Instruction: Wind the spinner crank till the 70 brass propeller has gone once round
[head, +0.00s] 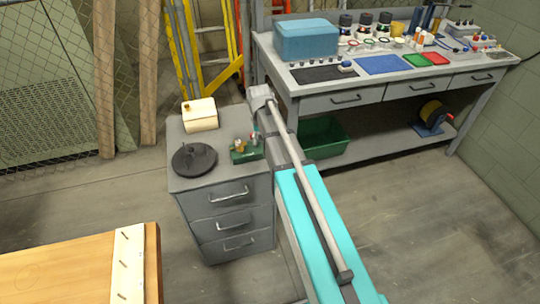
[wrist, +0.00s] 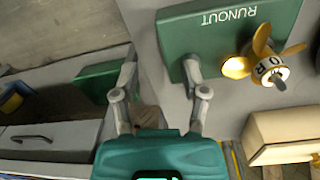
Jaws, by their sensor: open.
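The brass propeller (wrist: 264,40) is at the upper right of the wrist view, beside a green plate (wrist: 225,45) lettered RUNOUT. Its pale hub (wrist: 272,71) bears dark characters I cannot read surely, and a dark grey stub (wrist: 279,83) sticks out of it. I cannot tell whether this stub is the crank. In the head view the propeller (head: 238,146) is small, on a green base (head: 245,156) on the cabinet top. My gripper (wrist: 160,64) is open and empty, left of the propeller; its right finger overlaps the plate's edge in the picture. Contact is unclear.
The grey drawer cabinet (head: 222,215) also carries a round black disc (head: 194,159) and a cream box (head: 200,115). A workbench (head: 345,85) with many items stands behind, with a green bin (head: 322,138) below. A wooden table (head: 60,272) is at front left. Floor is clear at right.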

